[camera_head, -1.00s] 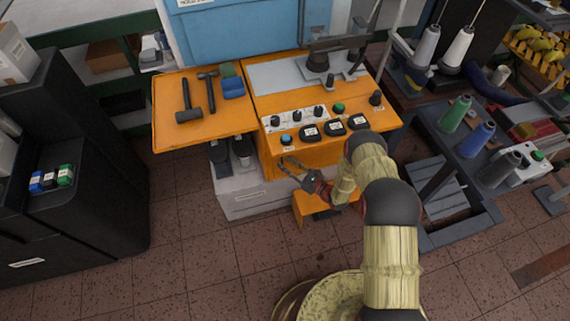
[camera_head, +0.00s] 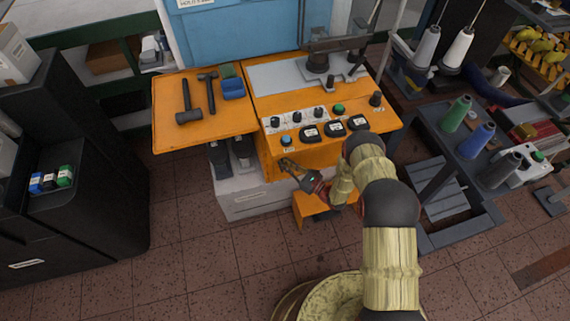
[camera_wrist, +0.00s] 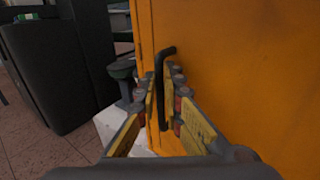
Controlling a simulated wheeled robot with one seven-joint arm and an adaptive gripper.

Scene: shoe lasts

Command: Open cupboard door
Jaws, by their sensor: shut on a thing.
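The orange cupboard door (camera_wrist: 235,65) fills the right of the wrist view. It carries a dark, upright bar handle (camera_wrist: 161,85) near its left edge. My gripper (camera_wrist: 166,95) has its yellow-padded fingers on both sides of this handle and is shut on it. In the head view my gripper (camera_head: 287,164) is at the front face of the orange machine (camera_head: 310,155), below the control panel. The door looks closed. The handle is hidden by my gripper in the head view.
A white drawer unit (camera_head: 250,200) stands below the machine's left part. A black cabinet (camera_head: 80,170) is at the left and a grey rack (camera_head: 460,235) at the right. Two hammers lie on the orange top (camera_head: 160,105). The tiled floor (camera_head: 195,260) in front is clear.

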